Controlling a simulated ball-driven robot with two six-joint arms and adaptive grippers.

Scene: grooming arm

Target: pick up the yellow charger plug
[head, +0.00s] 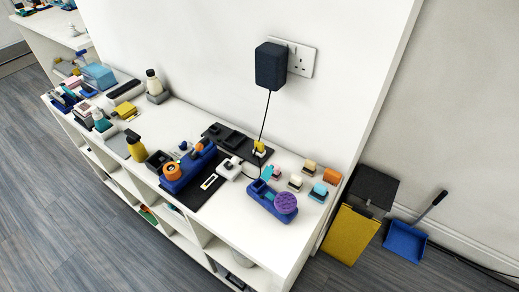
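A small yellow piece (259,146), which looks like the yellow charger plug, sits at the right end of a black tray (217,130) on the white shelf top. A white part shows under it. A thin dark cable runs down past it from a dark blue block (271,66) at the wall socket (303,60). It is too small to tell whether the cable joins it. Neither of my grippers is in view.
Around it on the white shelf unit (147,118) stand a blue holder with an orange roll (172,171), a blue base with a purple disc (285,203), and several small blocks. A yellow-fronted bin (350,235) and blue dustpan (405,241) stand at right. The grey floor (50,200) at left is clear.

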